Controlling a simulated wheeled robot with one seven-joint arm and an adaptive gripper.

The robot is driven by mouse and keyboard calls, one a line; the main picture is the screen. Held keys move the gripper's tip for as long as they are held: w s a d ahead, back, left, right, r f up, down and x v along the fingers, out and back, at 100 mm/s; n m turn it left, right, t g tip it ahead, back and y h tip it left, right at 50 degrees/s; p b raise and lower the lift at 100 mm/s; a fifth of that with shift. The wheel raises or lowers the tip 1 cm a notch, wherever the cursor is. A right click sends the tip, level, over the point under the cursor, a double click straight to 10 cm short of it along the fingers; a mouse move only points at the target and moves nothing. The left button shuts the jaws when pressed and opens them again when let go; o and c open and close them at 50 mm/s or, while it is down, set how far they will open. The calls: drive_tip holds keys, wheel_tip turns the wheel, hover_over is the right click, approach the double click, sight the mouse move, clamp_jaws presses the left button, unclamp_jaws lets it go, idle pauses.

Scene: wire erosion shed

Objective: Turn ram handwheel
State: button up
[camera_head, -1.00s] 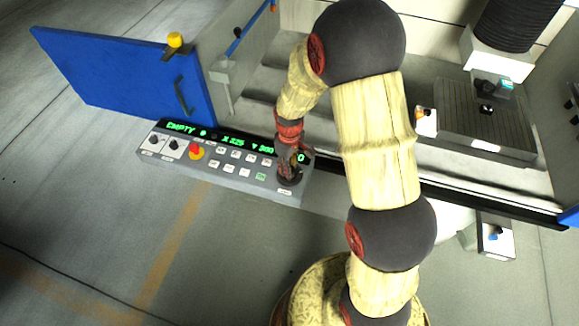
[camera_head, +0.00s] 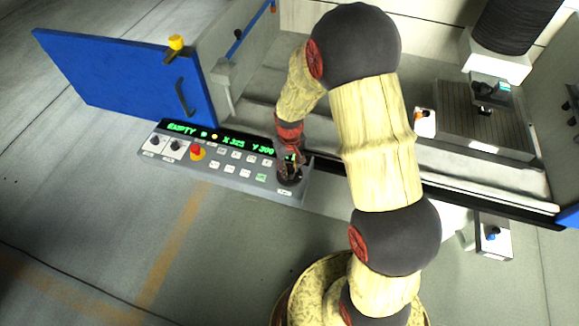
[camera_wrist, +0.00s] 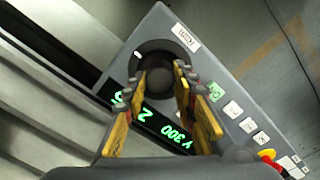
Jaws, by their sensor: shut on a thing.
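The ram handwheel is a dark round wheel (camera_wrist: 160,52) at one end of the grey control panel (camera_wrist: 222,85), with a small white mark on its rim in the wrist view. In the head view the handwheel (camera_head: 291,180) is at the panel's right end, partly covered by my gripper (camera_head: 288,164). In the wrist view my gripper (camera_wrist: 160,80) has its two orange-and-grey fingers at opposite sides of the wheel, shut on it. The exact contact at the fingertips is hard to make out.
The panel has a green-lit display (camera_head: 225,138), several buttons and a red stop button (camera_head: 196,151). A blue door (camera_head: 125,75) stands open at the left. The machine's ram head (camera_head: 497,58) hangs above a worktable (camera_head: 480,135) at the right. The floor in front is clear.

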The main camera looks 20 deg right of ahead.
sight(290, 170)
drive_tip(key=shift+m, duration=1)
drive_tip(key=o, duration=1.2)
drive_tip(key=shift+c, duration=0.2)
drive_tip(key=shift+r, duration=0.1)
wheel_tip(290, 170, up, 12)
